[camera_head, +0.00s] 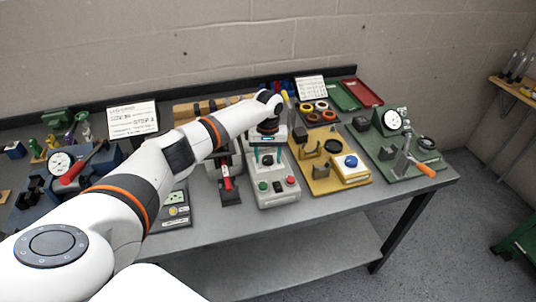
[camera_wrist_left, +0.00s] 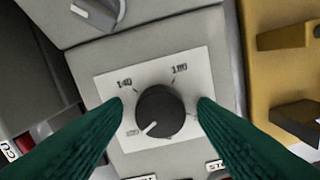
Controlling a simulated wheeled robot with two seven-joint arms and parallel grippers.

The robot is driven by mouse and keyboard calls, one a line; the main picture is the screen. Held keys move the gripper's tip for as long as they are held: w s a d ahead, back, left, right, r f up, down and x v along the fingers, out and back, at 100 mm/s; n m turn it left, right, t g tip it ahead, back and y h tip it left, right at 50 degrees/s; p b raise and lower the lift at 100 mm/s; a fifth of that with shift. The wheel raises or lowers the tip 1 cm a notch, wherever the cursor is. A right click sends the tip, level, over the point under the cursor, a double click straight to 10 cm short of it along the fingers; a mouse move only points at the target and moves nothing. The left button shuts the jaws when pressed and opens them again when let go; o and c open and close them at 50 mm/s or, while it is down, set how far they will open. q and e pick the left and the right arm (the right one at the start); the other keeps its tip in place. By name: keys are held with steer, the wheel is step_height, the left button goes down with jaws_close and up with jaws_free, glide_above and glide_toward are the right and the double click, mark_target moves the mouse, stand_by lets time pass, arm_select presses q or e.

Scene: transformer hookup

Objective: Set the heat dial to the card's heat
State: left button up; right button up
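The heat dial (camera_wrist_left: 160,111) is a round black knob on a pale plate of a grey station (camera_head: 278,192). Its white pointer line points to the lower left, toward a blurred label; labels like 140 and 180 or 110 sit above it. My left gripper (camera_wrist_left: 161,104) is open, its green fingers on either side of the dial with gaps showing. In the head view the left gripper (camera_head: 267,158) points down over the station and hides the dial. A white card (camera_head: 132,118) stands at the back left; its print is too small to read surely. My right gripper is not seen.
A yellow fixture (camera_head: 318,182) stands close on the right, and a green press with a gauge (camera_head: 392,120) beyond it. A red-handled device (camera_head: 228,182) is close on the left. A second white card (camera_head: 311,88) stands at the back. Green and red trays (camera_head: 362,92) lie behind.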

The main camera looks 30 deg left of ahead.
arm_select(q)
steer(key=c, duration=0.8)
steer(key=shift+c, duration=0.2)
